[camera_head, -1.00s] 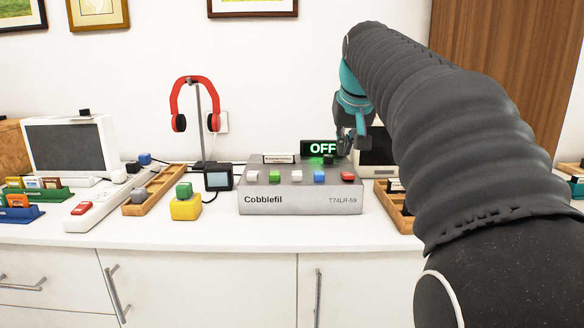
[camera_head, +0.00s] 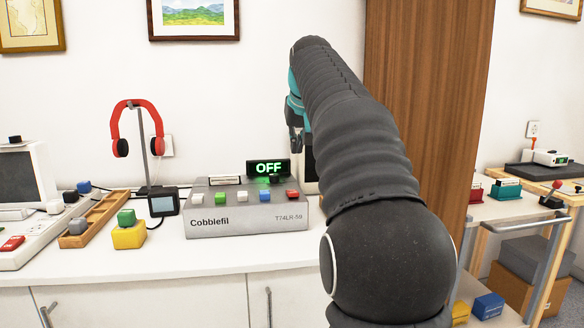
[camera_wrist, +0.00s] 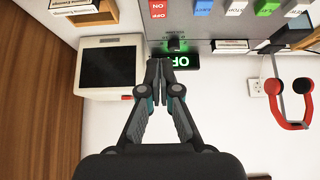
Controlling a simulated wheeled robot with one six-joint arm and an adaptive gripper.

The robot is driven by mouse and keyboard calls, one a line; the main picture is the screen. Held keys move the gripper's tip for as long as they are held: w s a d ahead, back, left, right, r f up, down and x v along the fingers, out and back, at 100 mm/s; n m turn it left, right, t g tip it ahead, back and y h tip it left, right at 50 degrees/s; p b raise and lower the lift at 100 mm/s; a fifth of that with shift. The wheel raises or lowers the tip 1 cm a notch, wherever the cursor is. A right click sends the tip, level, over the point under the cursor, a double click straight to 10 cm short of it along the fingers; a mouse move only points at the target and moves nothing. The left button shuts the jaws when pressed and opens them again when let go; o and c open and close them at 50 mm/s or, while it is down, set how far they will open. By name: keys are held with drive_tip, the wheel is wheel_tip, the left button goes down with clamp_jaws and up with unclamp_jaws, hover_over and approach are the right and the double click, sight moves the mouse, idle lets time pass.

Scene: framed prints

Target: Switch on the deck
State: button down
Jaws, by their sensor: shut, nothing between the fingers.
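The deck (camera_head: 250,222) is a grey box marked Cobblefil T74LR-59 on the white counter. Its black display (camera_head: 268,167) reads OFF in green; it shows upside down in the wrist view (camera_wrist: 180,62). A row of coloured buttons runs along its top, with a red button (camera_head: 292,195) at the right end. In the wrist view the red button (camera_wrist: 158,8) carries a label that seems to read ON. A black knob (camera_wrist: 177,45) sits by the display in a green glow. My gripper (camera_wrist: 165,64) is shut and empty, in front of the display in the wrist view; contact is unclear.
A small monitor (camera_wrist: 108,66) stands beside the deck, mostly hidden by my arm in the head view. Red headphones (camera_head: 137,112) on a stand, a small screen (camera_head: 164,206) and stacked green and yellow blocks (camera_head: 129,236) are to the left. Bare counter lies in front.

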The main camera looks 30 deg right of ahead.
drive_tip(key=b, duration=0.1)
hover_over(292, 192)
drive_tip(key=s, duration=0.1)
drive_tip(key=f, duration=0.7)
drive_tip(key=shift+s+a+f, duration=0.1)
drive_tip(key=shift+s+f, duration=0.1)
drive_tip(key=shift+f, duration=0.05)
wheel_tip(292, 192, down, 3)
drive_tip(key=shift+s+f+b, duration=0.1)
drive_tip(key=shift+s+b, duration=0.05)
drive_tip(key=shift+b, duration=0.4)
drive_tip(key=shift+f, duration=0.45)
drive_tip(key=shift+a, duration=0.1)
